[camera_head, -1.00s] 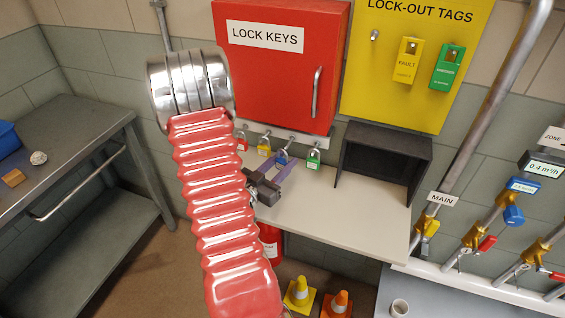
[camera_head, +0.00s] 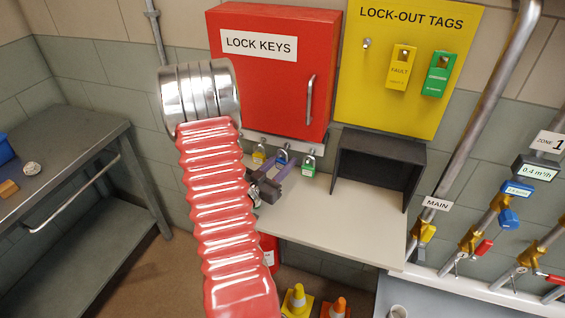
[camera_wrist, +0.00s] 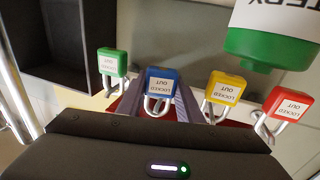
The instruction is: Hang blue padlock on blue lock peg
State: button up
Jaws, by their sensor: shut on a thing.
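The blue padlock (camera_head: 282,157) is in the row under the red cabinet, between a yellow and a green padlock. In the wrist view the blue padlock (camera_wrist: 161,85) appears upside down, its shackle pointing down in the picture. My gripper (camera_head: 272,171) has its purple fingers closed on it from both sides. The wrist view shows the gripper fingers (camera_wrist: 156,103) around the lock. The blue peg is not clearly visible, so I cannot tell whether the shackle is on it. The pale peg rail (camera_head: 318,147) runs along the cabinet's underside.
Close neighbours are the green padlock (camera_head: 309,167), the yellow padlock (camera_head: 259,153) and, in the wrist view, the red padlock (camera_wrist: 288,103). A black open box (camera_head: 378,158) stands right on the pale shelf (camera_head: 330,225). A green-and-white item (camera_wrist: 272,45) sits near the wrist camera.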

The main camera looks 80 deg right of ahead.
jog(key=shift+s+d+f, duration=0.1)
jog(key=shift+d+f, duration=0.3)
jog(key=shift+d, duration=0.15)
dwell(0.4)
jog(key=o, duration=1.2)
jog(key=shift+a, duration=0.1)
jog(key=v, duration=1.3)
jog(key=shift+w+a, duration=0.25)
